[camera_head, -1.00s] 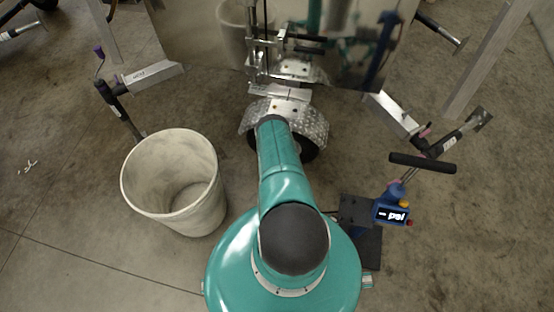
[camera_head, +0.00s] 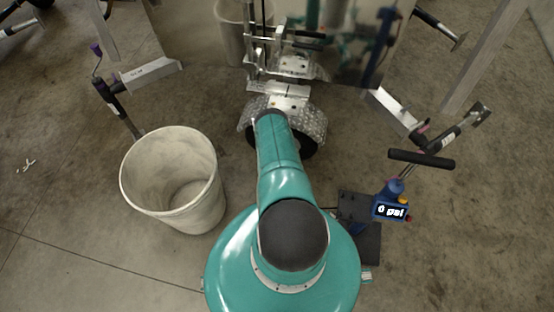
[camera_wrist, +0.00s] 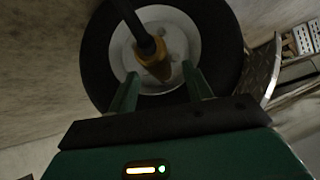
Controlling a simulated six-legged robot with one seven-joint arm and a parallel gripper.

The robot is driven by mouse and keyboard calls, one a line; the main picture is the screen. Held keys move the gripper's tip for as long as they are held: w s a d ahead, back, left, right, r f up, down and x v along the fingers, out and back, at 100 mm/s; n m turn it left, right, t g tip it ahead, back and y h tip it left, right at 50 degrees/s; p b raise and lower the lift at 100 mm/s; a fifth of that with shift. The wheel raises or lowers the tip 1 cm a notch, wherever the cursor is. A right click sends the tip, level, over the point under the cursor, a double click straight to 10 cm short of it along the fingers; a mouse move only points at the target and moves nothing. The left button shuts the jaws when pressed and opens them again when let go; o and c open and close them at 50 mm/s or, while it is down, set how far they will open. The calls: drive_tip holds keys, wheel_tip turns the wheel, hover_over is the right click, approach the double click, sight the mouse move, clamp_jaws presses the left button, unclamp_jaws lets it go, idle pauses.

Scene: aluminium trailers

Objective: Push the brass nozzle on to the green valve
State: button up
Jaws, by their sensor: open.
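In the wrist view the brass nozzle (camera_wrist: 154,63) sits on the end of a black hose (camera_wrist: 133,20), in front of the pale hub of a wheel (camera_wrist: 207,38). The two green fingers of my gripper (camera_wrist: 161,75) are open, one on each side below the nozzle, with a gap to it visible. I cannot make out the green valve; the nozzle may hide it, so I cannot tell if the two are joined. In the head view my arm covers the gripper and nozzle; only part of the dark tyre (camera_head: 309,146) shows under a metal fender (camera_head: 312,122).
A blue pump (camera_head: 388,200) with a black handle (camera_head: 421,159) stands right of me; its display appears to read "0 psi". A pale bucket (camera_head: 172,180) stands left. Trailer parts and metal legs surround the wheel. Concrete floor is open at lower left.

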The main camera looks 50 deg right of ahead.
drive_tip(key=v, duration=1.2)
drive_tip(key=shift+s+a+r, duration=0.2)
drive_tip(key=shift+r, duration=0.05)
